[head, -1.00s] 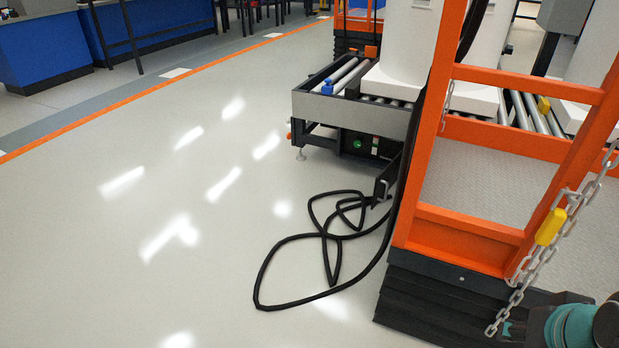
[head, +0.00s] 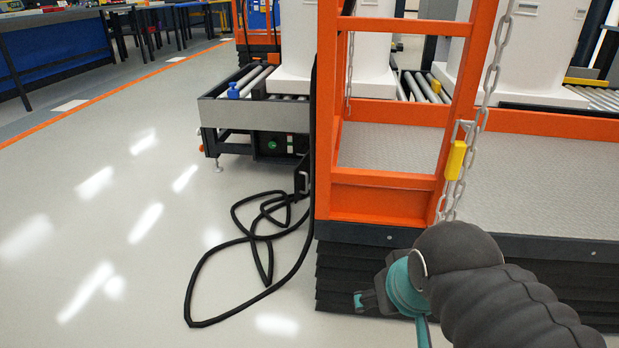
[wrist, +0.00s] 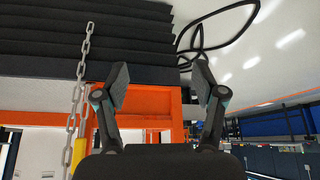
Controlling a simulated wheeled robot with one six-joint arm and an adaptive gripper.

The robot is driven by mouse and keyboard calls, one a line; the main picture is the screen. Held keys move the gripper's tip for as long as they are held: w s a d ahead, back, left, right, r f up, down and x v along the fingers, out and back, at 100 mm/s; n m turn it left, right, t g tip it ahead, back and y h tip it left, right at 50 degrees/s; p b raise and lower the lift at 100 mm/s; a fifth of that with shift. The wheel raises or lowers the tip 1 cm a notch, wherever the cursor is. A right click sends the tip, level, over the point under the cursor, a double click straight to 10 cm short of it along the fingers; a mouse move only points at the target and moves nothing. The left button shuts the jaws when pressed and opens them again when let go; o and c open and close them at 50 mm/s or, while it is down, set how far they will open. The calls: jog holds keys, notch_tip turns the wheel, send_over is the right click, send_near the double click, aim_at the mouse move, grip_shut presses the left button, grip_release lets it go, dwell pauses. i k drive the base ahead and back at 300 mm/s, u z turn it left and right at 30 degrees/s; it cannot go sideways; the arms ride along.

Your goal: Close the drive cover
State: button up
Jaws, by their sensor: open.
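No part in view can be surely told as the drive cover. Below the end of the roller conveyor (head: 225,114) in the head view is a dark box (head: 272,146) with a green round button; whether a cover on it is open is too small to tell. My gripper (wrist: 161,80) is open and empty in the wrist view, its two fingers wide apart. The orange lift frame (wrist: 150,97) and its black bellows (wrist: 110,40) show upside down beyond it. In the head view my arm reaches in front of the lift's black bellows (head: 340,270), at lower right.
A black cable (head: 240,240) lies looped on the floor left of the lift. A chain (head: 480,125) with a yellow tag (head: 455,160) hangs at the lift's orange frame (head: 385,187). White tanks (head: 310,50) stand on the conveyor. The floor (head: 110,220) at left is clear.

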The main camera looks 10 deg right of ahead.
aim_at(313, 168)
jog(key=z, duration=0.25)
jog(key=k, duration=0.35)
jog(key=u, duration=1.4)
jog(key=i, duration=1.4)
jog(key=z, duration=0.75)
jog(key=i, duration=0.35)
jog(key=z, duration=0.35)
